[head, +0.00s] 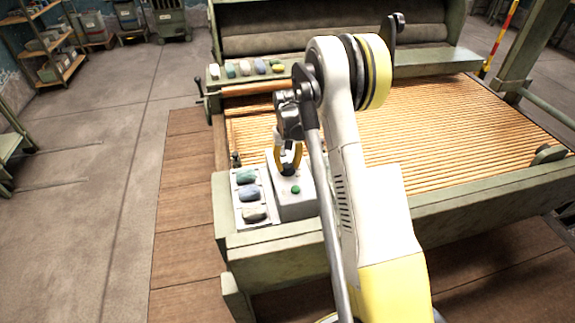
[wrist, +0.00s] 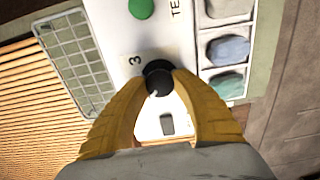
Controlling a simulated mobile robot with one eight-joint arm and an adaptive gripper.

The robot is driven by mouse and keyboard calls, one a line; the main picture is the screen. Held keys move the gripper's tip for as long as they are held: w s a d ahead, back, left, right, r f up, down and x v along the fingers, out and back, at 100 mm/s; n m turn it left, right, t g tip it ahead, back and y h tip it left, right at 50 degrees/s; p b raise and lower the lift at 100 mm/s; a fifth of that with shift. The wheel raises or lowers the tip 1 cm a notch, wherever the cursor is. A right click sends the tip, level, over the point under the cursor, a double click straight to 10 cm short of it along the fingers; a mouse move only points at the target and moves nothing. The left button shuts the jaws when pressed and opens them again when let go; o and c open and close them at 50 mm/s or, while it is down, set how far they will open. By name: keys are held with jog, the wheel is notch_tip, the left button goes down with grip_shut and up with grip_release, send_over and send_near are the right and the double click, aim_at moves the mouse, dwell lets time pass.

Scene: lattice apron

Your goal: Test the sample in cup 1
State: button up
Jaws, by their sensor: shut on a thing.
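The white tester box (head: 292,207) stands on the machine's green front corner, with a green button (head: 295,189) on top. In the wrist view, the green button (wrist: 141,8), a printed "3" and part of a word starting "TE" show on its face. My gripper (wrist: 160,78) has its yellow fingers shut on a round black knob (wrist: 157,66) with a small pale mark on its lower left. In the head view my gripper (head: 287,170) is over the box's back part.
A pale grid panel (wrist: 75,60) lies beside the box in the wrist view. A slatted wooden bed (head: 440,125) spreads behind and to the right. Several coloured lumps (head: 245,69) lie on the far ledge. Open floor (head: 90,200) is at the left.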

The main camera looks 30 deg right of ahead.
aim_at(287, 165)
dwell(0.4)
jog(key=o, duration=1.2)
jog(key=shift+o, duration=0.2)
notch_tip(287, 165, up, 12)
